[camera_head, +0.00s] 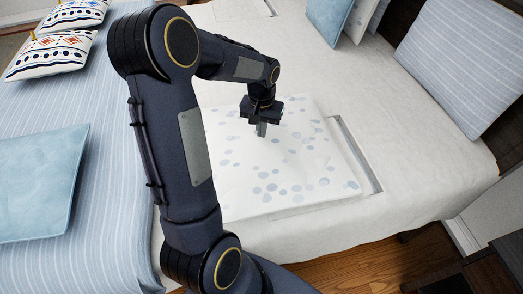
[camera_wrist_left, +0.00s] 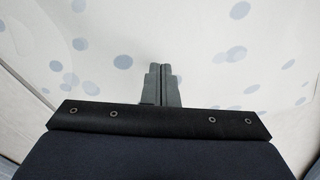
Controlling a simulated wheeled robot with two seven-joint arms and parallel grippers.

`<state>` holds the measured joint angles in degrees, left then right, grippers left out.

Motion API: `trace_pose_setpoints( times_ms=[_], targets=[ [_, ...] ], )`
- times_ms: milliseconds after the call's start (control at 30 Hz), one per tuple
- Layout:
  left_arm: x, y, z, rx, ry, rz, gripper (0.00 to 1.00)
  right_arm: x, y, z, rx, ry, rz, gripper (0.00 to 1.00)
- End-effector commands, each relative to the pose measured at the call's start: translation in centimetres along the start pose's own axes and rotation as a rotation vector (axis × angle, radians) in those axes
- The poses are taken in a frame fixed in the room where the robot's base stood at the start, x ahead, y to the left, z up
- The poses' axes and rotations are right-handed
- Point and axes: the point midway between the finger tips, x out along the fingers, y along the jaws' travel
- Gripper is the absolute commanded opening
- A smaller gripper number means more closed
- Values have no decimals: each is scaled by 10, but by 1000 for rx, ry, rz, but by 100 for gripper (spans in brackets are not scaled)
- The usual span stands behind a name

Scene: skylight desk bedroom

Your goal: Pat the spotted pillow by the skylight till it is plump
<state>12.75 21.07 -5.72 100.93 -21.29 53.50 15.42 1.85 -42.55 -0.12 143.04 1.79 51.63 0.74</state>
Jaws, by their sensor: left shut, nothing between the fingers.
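The spotted pillow (camera_head: 290,170) is white with pale blue-grey dots and lies flat on the white bed cover. My left arm crosses in front of it and hides its left part. My left gripper (camera_head: 262,130) points down over the pillow's upper middle, its fingers together and empty. In the left wrist view the shut fingertips (camera_wrist_left: 161,70) show against the spotted fabric (camera_wrist_left: 210,30), which fills most of that view. I cannot tell whether the fingertips touch the pillow or hover just above it. My right gripper is not in view.
A pale recessed frame (camera_head: 356,155) borders the pillow's right side. A blue striped pillow (camera_head: 465,60) leans at the upper right. Patterned cushions (camera_head: 52,52) and a light blue cushion (camera_head: 40,182) lie on a striped blue cover at left. Wooden floor (camera_head: 365,270) shows below.

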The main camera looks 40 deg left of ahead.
Motion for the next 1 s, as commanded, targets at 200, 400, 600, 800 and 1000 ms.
trace_pose_setpoints(
  times_ms=[200, 400, 600, 800, 1000],
  targets=[
    [-12, 0, 1, 0, -5, -1, 0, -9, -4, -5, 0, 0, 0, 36],
    [-33, 0, 1, 0, -5, 0, 0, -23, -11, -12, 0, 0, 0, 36],
    [-53, 0, 1, 0, -4, 0, 0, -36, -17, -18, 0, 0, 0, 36],
    [-66, 0, 1, 0, -3, 0, 0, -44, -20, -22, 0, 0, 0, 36],
    [-64, 0, 0, 0, -3, 0, 0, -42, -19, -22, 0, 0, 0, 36]
  ],
)
